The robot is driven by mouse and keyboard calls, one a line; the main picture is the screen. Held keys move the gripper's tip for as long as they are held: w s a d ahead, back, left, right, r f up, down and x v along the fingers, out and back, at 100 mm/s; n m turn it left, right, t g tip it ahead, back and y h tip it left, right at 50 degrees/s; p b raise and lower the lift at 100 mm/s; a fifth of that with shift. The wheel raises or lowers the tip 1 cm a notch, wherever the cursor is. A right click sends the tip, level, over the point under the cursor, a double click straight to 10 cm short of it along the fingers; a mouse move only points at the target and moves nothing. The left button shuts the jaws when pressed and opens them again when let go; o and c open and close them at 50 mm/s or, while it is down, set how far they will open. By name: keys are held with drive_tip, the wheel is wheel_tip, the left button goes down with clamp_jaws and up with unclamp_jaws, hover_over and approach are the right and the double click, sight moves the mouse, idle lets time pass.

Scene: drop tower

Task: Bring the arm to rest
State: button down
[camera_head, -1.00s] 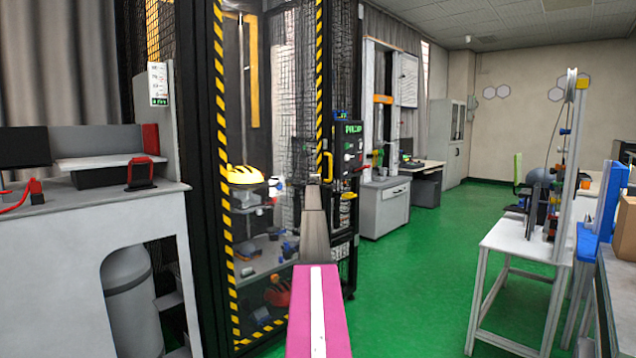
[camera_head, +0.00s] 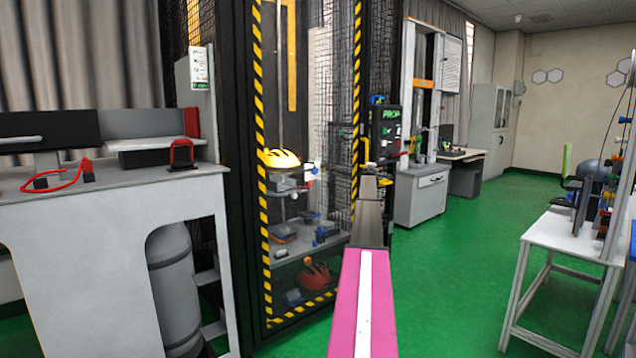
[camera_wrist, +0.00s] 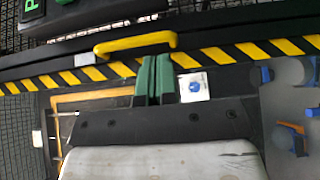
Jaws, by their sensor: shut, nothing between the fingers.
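My gripper (camera_wrist: 156,62) shows in the wrist view as two green fingers shut together, with nothing between them. The fingertips lie just below the yellow door handle (camera_wrist: 125,44) in that picture, over the yellow-and-black striped edge (camera_wrist: 90,73). Whether they touch the handle or the frame cannot be told. In the head view my arm, a pink link and a grey link, reaches forward toward the drop tower (camera_head: 258,120). The fingers are hidden there behind my own arm. The yellow handle (camera_head: 366,148) shows just beyond the arm's end.
The tower holds a yellow helmet (camera_head: 283,158) above and a red helmet (camera_head: 314,275) below. A control panel (camera_head: 385,135) stands right of the handle. A grey bench (camera_head: 110,215) is at the left and a white table (camera_head: 575,240) at the right. Green floor (camera_head: 460,250) is clear between.

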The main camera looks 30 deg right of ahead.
drive_tip(key=s+a+f+m+g+y, duration=0.2)
drive_tip(key=s+a+f, duration=0.3)
drive_tip(key=a+f, duration=0.8)
drive_tip(key=s+a+f+m+g+y, duration=0.2)
drive_tip(key=s+a+f, duration=0.45)
drive_tip(key=a, duration=1.25)
drive_tip(key=s+a+f+m+g+y, duration=0.2)
drive_tip(key=s+a+f+m, duration=0.15)
drive_tip(key=a+f, duration=1)
drive_tip(key=s+a+f+g+y, duration=0.2)
drive_tip(key=s+a+f, duration=0.1)
drive_tip(key=s+a, duration=0.8)
drive_tip(key=s+a+f+m+g+y, duration=0.1)
drive_tip(key=s+a+f+g+y, duration=0.1)
drive_tip(key=s+a, duration=1)
drive_tip(key=s+a+f+m+g+y, duration=0.1)
drive_tip(key=s+a+f+g+y, duration=0.1)
drive_tip(key=s+a, duration=1)
wheel_tip(320, 180, down, 2)
drive_tip(key=shift+s+f+g, duration=0.15)
drive_tip(key=shift+s+g, duration=0.3)
drive_tip(key=shift+g, duration=0.05)
drive_tip(key=shift+a, duration=0.1)
